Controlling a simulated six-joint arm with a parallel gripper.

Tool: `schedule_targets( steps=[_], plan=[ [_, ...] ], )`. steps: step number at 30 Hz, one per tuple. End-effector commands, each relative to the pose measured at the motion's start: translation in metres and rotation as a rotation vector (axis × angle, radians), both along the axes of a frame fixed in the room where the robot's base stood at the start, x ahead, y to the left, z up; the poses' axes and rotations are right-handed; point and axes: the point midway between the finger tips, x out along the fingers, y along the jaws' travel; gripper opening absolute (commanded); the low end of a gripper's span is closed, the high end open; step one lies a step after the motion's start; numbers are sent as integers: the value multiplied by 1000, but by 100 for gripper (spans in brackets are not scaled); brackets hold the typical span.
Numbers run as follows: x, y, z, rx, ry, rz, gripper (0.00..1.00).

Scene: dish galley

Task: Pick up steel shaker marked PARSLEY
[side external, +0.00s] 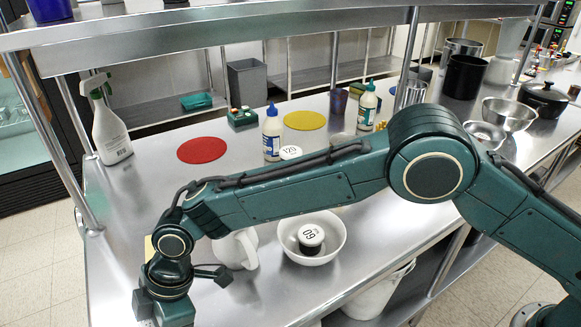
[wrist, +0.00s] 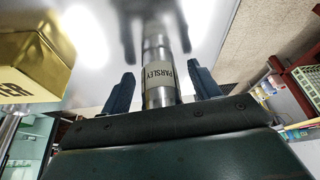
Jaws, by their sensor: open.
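The steel shaker marked PARSLEY (wrist: 158,72) shows in the wrist view, with a pale label around its shiny body. My gripper (wrist: 163,82) is open, with one dark finger on each side of the shaker. A gap shows between the shaker and each finger; I cannot tell how deep it sits between them. In the side view, my wrist is at the lower left and the shaker is not visible.
A gold box (wrist: 32,68) with dark lettering stands left of the shaker in the wrist view. In the side view, a white pitcher (side external: 236,248) and a white bowl (side external: 337,250) holding a round item marked 60 (side external: 311,236) stand near my forearm. A spray bottle (side external: 109,128) stands farther back.

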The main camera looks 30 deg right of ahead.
Motion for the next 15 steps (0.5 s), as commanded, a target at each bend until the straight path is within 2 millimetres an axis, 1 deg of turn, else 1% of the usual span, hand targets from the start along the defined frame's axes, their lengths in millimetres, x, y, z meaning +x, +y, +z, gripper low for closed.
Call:
schedule_targets(
  steps=[10,12,14,15],
  plan=[
    [0,0,0,0,0,0,62],
    [0,0,0,-1,0,0,48],
    [0,0,0,-1,1,0,36],
    [0,0,0,-1,1,0,28]
  ],
)
